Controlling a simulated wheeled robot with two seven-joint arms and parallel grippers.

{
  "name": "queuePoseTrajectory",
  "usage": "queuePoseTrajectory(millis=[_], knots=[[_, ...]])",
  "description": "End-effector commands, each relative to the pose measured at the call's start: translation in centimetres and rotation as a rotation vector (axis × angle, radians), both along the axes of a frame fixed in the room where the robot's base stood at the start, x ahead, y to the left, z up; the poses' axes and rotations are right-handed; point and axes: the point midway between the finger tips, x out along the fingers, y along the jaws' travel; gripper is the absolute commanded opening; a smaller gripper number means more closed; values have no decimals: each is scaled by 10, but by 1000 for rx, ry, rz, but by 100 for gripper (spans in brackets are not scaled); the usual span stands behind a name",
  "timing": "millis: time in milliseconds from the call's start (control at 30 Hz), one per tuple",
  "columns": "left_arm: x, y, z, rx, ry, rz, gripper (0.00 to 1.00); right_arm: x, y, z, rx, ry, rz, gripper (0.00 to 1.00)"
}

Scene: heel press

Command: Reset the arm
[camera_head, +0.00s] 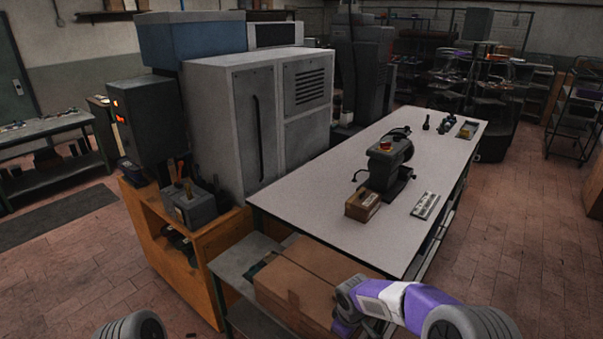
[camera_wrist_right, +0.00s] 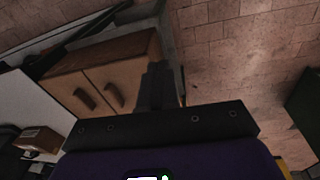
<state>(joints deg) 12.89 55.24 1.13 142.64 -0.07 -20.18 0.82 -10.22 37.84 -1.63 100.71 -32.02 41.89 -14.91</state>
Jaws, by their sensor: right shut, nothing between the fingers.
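My right arm (camera_head: 405,300), purple and white with grey joints, reaches in at the lower right of the head view, bent in front of the near end of the long table. Its gripper does not show in the head view. In the right wrist view the right gripper (camera_wrist_right: 155,88) shows as dark fingers close together above a black bar, shut and empty. A grey joint of my left arm (camera_head: 132,326) shows at the bottom left edge; the left gripper is out of view.
The long white-topped table (camera_head: 310,215) carries a dark press (camera_head: 388,165), a small brown box (camera_head: 362,204) and a metal plate (camera_head: 425,206). A large cardboard box (camera_head: 310,280) sits on a low shelf near my right arm. The tiled floor (camera_head: 510,235) at right is clear.

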Motion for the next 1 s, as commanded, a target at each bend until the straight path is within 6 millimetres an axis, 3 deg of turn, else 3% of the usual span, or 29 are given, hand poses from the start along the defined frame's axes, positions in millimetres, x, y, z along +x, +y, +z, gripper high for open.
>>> queuePoseTrajectory(millis=[33, 167, 267, 400, 500, 600, 700, 800, 1000], knots=[[0, 0, -8, 0, 0, 0, 0, -9, 2, -23, 29, 22, -23, 0], [-1, 0, -22, 0, 1, 0, 0, -34, 10, -75, 120, 64, -104, 0], [-1, 0, -38, 0, 2, -1, 0, -64, 18, -127, 207, 111, -208, 0], [-1, 0, -69, 0, 2, -1, 0, -128, 29, -213, 344, 195, -466, 0], [-1, 0, -88, 0, 2, -1, 0, -171, 31, -256, 403, 232, -672, 0], [-1, 0, -101, 0, 2, -1, 0, -205, 30, -282, 424, 251, -841, 0], [-1, 0, -109, 0, 2, -1, 0, -228, 28, -296, 425, 259, -953, 0], [-1, 0, -111, 0, 2, -1, 0, -238, 26, -300, 423, 258, -1010, 0], [-1, 0, -110, 0, 1, 0, 0, -240, 25, -300, 422, 255, -1026, 0]])
